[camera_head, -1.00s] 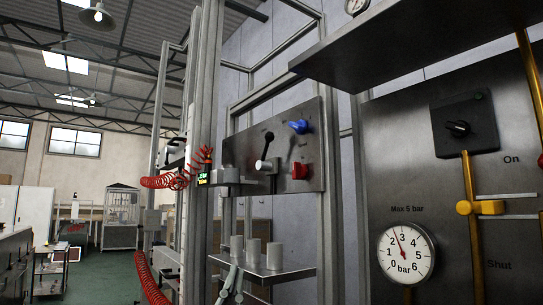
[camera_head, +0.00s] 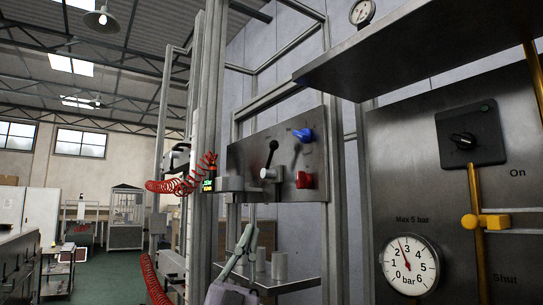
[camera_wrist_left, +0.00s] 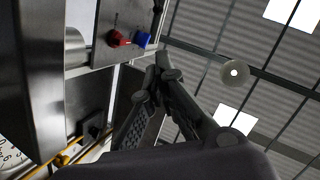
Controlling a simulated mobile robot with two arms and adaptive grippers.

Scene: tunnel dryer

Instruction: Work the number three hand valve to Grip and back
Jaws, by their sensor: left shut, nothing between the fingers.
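A grey metal panel (camera_head: 246,158) carries the hand controls. On it are a black-knobbed lever (camera_head: 272,150) standing up and tilted slightly right, a pale round cylinder (camera_head: 268,173) at its foot, a blue knob (camera_head: 303,134) and a red knob (camera_head: 305,180). I cannot read a number three or "Grip" on it. My left gripper (camera_head: 249,230) is shut and empty, below the panel and apart from the lever. In the left wrist view its fingertips (camera_wrist_left: 163,64) meet; the red knob (camera_wrist_left: 120,38) and blue knob (camera_wrist_left: 142,40) lie beyond. My right gripper is out of view.
Below the panel, a shelf (camera_head: 296,284) holds several grey cylinders (camera_head: 279,265). A red coiled hose (camera_head: 165,186) hangs left of the frame post (camera_head: 208,110). At right are a pressure gauge (camera_head: 409,265), a yellow-handled valve (camera_head: 485,221) and a black rotary switch (camera_head: 463,141).

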